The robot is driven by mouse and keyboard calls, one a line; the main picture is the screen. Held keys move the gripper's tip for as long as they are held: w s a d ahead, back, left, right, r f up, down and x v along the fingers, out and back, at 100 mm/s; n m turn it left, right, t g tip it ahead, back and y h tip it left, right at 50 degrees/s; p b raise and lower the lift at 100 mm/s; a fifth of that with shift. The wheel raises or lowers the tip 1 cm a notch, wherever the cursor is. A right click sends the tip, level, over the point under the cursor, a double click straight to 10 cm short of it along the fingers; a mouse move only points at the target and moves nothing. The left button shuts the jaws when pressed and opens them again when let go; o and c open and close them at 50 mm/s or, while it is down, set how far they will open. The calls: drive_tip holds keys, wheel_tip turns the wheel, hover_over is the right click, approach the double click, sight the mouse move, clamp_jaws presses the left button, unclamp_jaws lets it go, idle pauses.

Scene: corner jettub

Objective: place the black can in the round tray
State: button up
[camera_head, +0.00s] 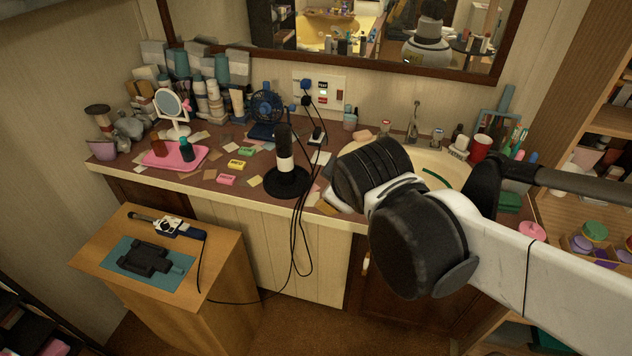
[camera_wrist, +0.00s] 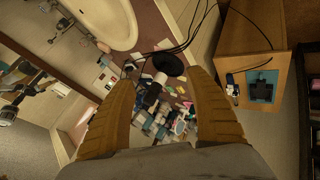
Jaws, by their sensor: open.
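A dark upright cylinder with a white band (camera_head: 284,150), which looks like the black can, is on the brown counter at a flat round black disc (camera_head: 288,184), possibly the round tray. I cannot tell whether it stands on the disc or just behind it. In the wrist view the disc (camera_wrist: 168,64) and the pale-banded cylinder (camera_wrist: 156,86) lie beyond and between my fingers. My gripper (camera_wrist: 163,64) is open and empty, with its two yellowish fingers apart and touching nothing visible. In the head view my arm hides the fingers.
A pink tray (camera_head: 158,161) with small bottles, a blue fan (camera_head: 266,108) and many bottles crowd the counter's left and back. Black cables (camera_head: 304,215) hang over the front edge near the disc. A basin (camera_head: 432,158) is to the right. A wooden stand (camera_head: 232,268) is lower left.

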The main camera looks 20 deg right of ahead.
drive_tip(key=s+a+f+m+g+y, duration=0.1)
drive_tip(key=s+a+m, duration=0.1)
drive_tip(key=s+m, duration=0.5)
drive_tip(key=shift+s+f+y, duration=0.2)
drive_tip(key=shift+s+y, duration=0.1)
drive_tip(key=shift+s, duration=0.4)
